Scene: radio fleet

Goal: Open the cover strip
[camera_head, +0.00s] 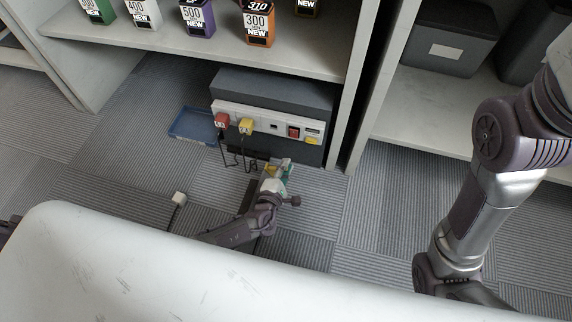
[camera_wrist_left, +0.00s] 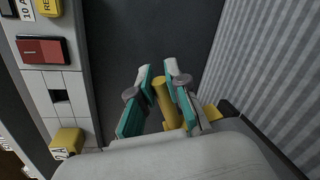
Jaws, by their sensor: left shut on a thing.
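A dark grey unit (camera_head: 272,90) with a white front panel (camera_head: 262,120) stands on the floor under the shelf. Below the panel is a dark lower front, which also shows in the left wrist view (camera_wrist_left: 150,30); I cannot tell for sure which part is the cover strip. My left gripper (camera_head: 279,168) is low in front of the unit. In the left wrist view its teal-padded fingers (camera_wrist_left: 162,90) are shut on a yellow handle (camera_wrist_left: 164,100) near the dark lower front. My right arm shows at the right; its gripper is out of sight.
A red plug (camera_head: 221,120) and a yellow plug (camera_head: 245,126) with black cables sit in the panel. A blue tray (camera_head: 192,125) lies left of the unit. A shelf (camera_head: 200,42) with boxes overhangs it.

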